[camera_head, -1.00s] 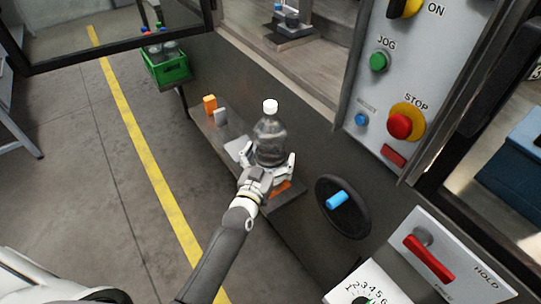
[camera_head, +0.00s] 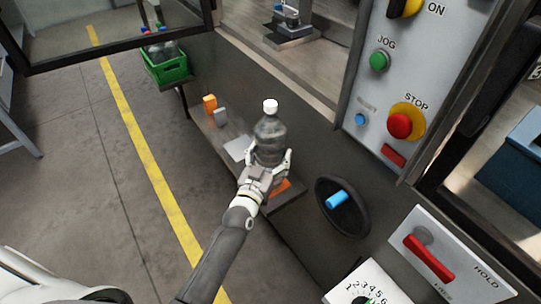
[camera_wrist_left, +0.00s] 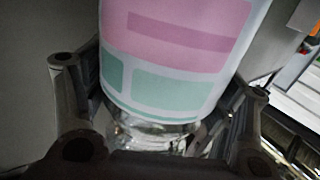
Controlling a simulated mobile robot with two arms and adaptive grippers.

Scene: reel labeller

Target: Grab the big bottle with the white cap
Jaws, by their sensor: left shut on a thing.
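The big clear bottle with the white cap (camera_head: 270,106) stands upright on a narrow shelf (camera_head: 290,199) fixed to the machine's side. Its body (camera_head: 270,135) looks dark and see-through in the head view. My left gripper (camera_head: 268,168) is shut on the bottle's lower part, with a finger on each side. In the left wrist view the bottle's pink and green label (camera_wrist_left: 180,50) fills the middle, between the fingers of the left gripper (camera_wrist_left: 160,110). I cannot tell whether its base touches the shelf. My right gripper is not in view.
Orange (camera_head: 210,103) and grey (camera_head: 221,117) small items and a white flat piece (camera_head: 238,149) are on the shelf. A control panel (camera_head: 385,80) rises at right. A green crate (camera_head: 168,70) stands back left.

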